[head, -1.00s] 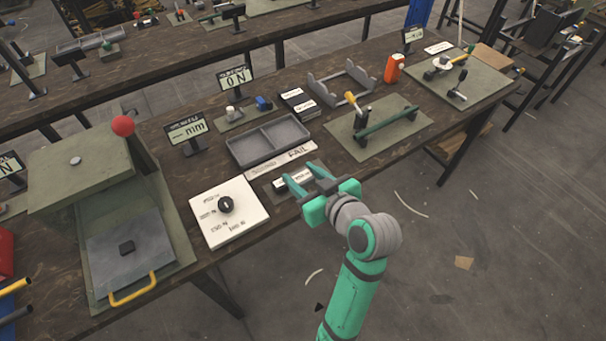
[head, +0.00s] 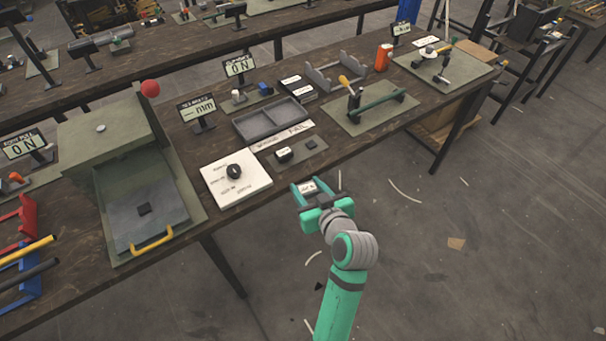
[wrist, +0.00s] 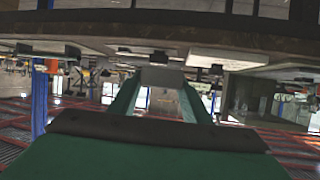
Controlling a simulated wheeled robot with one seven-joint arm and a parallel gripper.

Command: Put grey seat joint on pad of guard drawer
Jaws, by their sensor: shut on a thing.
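My gripper (head: 308,190) is shut on a small grey block with a white label, which I take to be the grey seat joint (head: 307,187). It is held in the air off the bench's front edge. In the wrist view the grey block (wrist: 162,77) sits between the two green fingers. The guard drawer (head: 165,208) is pulled out at the left press, with a yellow handle (head: 152,243) at its front. A small dark square pad (head: 144,209) lies on the drawer plate, with nothing seen on it. My gripper is well to the right of the drawer.
A white dial panel (head: 236,178) lies between the drawer and my gripper. A small mat (head: 302,151) behind the gripper bears another labelled block (head: 284,154). A grey two-part tray (head: 271,119) and a red-knobbed lever (head: 150,89) stand farther back. The floor in front is open.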

